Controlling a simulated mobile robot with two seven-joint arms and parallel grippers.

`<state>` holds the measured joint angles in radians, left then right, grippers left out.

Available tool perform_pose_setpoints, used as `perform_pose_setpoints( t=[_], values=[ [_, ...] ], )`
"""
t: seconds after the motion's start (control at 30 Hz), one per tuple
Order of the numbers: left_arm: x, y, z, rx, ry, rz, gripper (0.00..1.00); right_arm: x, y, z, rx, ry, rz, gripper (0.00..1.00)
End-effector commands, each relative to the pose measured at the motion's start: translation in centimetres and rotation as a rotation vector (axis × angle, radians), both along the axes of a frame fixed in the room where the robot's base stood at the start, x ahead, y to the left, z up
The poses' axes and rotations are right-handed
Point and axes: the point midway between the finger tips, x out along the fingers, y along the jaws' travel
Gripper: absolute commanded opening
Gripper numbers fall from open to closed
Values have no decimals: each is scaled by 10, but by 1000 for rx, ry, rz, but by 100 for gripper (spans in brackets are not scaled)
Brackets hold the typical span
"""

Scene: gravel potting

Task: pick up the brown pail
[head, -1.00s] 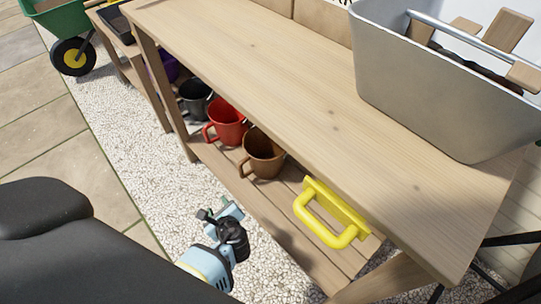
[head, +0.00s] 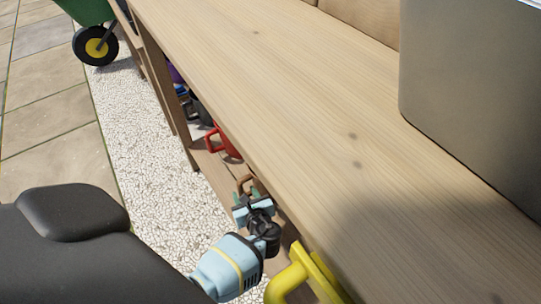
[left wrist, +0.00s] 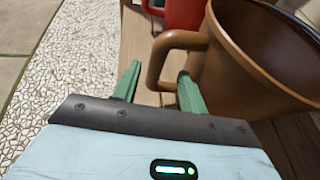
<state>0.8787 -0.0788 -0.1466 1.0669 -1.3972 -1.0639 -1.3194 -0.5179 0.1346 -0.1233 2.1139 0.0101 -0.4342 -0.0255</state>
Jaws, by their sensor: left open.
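The brown pail (left wrist: 235,65) stands on the low shelf under the bench, with its handle toward my left gripper. In the head view only a bit of its handle (head: 243,182) shows past the bench edge; the tabletop hides the rest. My left gripper (head: 246,192) is at the shelf's front, right by that handle. In the left wrist view its green fingers (left wrist: 158,75) are open, and the handle's upright part appears between their tips. I cannot tell whether either finger touches it. My right gripper is not in view.
A red pail (head: 221,146) stands just beyond, with dark and purple pails farther along. A yellow handled tool (head: 285,284) is close to my left wrist. The wooden tabletop (head: 300,110) overhangs the shelf. A large grey bin (head: 470,100) stands on it. Pale gravel (head: 140,135) lies in front.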

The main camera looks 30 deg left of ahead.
Motion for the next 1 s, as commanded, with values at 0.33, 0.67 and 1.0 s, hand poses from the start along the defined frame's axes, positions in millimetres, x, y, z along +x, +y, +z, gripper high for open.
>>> perform_pose_setpoints(
  t=[0.33, 0.67, 1.0],
  values=[
    [6, 16, -9, 1, 0, 2, 42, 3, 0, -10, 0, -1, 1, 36],
    [22, 45, -23, 0, 0, 0, 42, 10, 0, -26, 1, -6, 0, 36],
    [22, 45, -21, -1, -1, -1, 21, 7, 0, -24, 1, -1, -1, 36]
  ],
)
